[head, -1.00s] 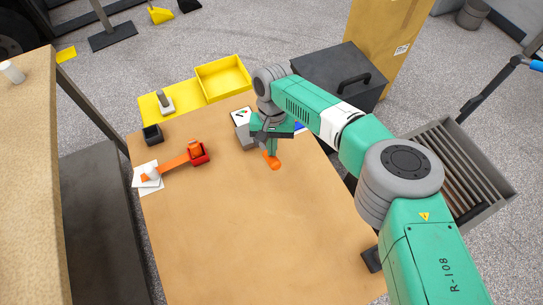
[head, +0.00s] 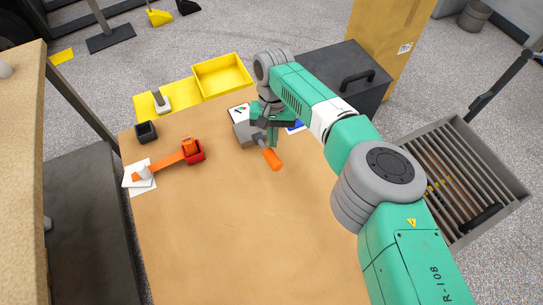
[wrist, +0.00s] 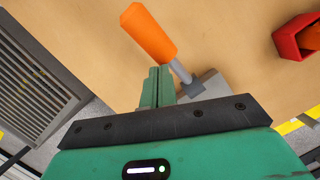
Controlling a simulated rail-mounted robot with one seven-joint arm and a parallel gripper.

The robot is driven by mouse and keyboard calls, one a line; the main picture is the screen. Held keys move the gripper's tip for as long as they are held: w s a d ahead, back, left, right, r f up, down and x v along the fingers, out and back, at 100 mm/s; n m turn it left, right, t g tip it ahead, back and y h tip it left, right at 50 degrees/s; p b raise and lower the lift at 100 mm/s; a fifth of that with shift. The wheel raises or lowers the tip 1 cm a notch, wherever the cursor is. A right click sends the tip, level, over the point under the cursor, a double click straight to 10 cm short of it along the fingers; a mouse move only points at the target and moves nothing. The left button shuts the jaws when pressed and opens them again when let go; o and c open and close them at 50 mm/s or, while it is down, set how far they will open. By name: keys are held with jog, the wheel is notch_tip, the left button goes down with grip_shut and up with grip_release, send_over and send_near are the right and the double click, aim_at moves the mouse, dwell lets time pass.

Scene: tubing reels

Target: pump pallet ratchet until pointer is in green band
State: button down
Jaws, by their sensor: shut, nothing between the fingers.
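The pallet ratchet is a grey block (head: 246,135) near the back of the brown table, with a white dial (head: 238,111) behind it. The dial shows small green and dark marks; the pointer's place is too small to read, and my arm partly covers the ratchet. Its orange handle (head: 272,158) points toward the front on a grey shaft. In the wrist view the handle (wrist: 148,35) and shaft (wrist: 181,72) lie just beyond my fingers. My gripper (head: 272,140) is shut and empty, close beside the shaft; its fingers (wrist: 157,80) sit together. I cannot tell whether they touch the shaft.
A red cup (head: 194,152) with an orange strap (head: 160,166) stands left on the table. A black cup (head: 146,132), yellow bin (head: 222,76) and black box (head: 345,75) stand toward the back. The table's front is clear.

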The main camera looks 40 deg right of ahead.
jog(key=p+v, duration=0.2)
jog(key=v, duration=0.6)
jog(key=shift+p, duration=0.3)
jog(key=shift+f, duration=0.1)
